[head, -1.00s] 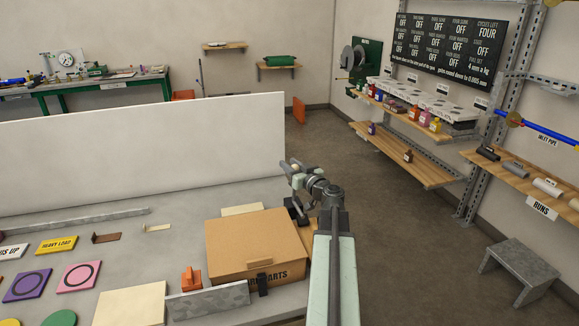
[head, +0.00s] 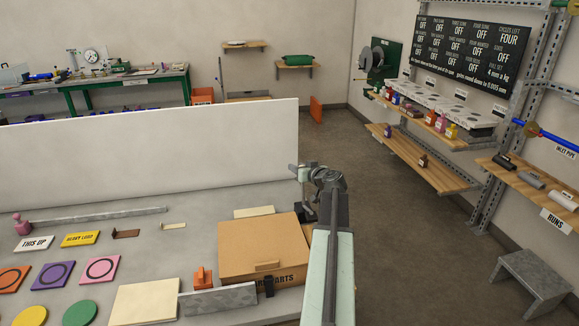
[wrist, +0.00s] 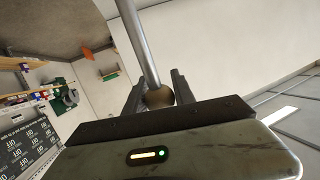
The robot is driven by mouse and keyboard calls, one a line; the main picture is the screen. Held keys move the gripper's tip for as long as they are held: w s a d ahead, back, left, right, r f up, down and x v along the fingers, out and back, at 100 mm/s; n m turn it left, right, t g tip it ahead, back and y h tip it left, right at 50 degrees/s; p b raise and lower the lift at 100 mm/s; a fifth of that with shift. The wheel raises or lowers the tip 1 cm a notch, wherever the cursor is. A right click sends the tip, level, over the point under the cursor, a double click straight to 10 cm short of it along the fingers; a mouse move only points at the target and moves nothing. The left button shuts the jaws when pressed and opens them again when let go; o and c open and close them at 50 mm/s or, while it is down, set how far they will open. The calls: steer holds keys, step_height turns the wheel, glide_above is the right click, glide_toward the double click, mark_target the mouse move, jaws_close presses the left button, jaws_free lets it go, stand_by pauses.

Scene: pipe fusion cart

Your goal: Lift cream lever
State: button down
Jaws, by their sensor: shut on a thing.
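In the wrist view my gripper (wrist: 158,88) is shut on a round knob (wrist: 159,98) at the end of a straight grey metal rod (wrist: 139,38). The knob looks dull brownish-cream in the shade, with a finger on each side of it. The rod runs up and out of the top of the wrist view. In the head view my gripper (head: 306,200) is beyond the right end of the white panel, behind the cardboard box's far right corner. My arm partly covers it, and the knob cannot be made out there.
A white upright panel (head: 150,150) stands along the back of the grey bench (head: 150,240). The cardboard box (head: 255,247) is close to my arm's left side. A grey step stool (head: 530,280) and wooden wall shelves (head: 430,165) stand to the right, with open floor between.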

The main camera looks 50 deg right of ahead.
steer(key=shift+w+d+f+b, duration=0.3)
steer(key=shift+w+f+b, duration=0.05)
steer(key=shift+w+f, duration=0.15)
steer(key=shift+w+d+f+b, duration=0.25)
steer(key=shift+w+f+b, duration=0.15)
steer(key=shift+w, duration=0.1)
steer(key=c, duration=1.1)
jaws_free()
steer(key=shift+w+d+f, duration=0.1)
steer(key=shift+d, duration=0.05)
steer(key=shift+o, duration=0.2)
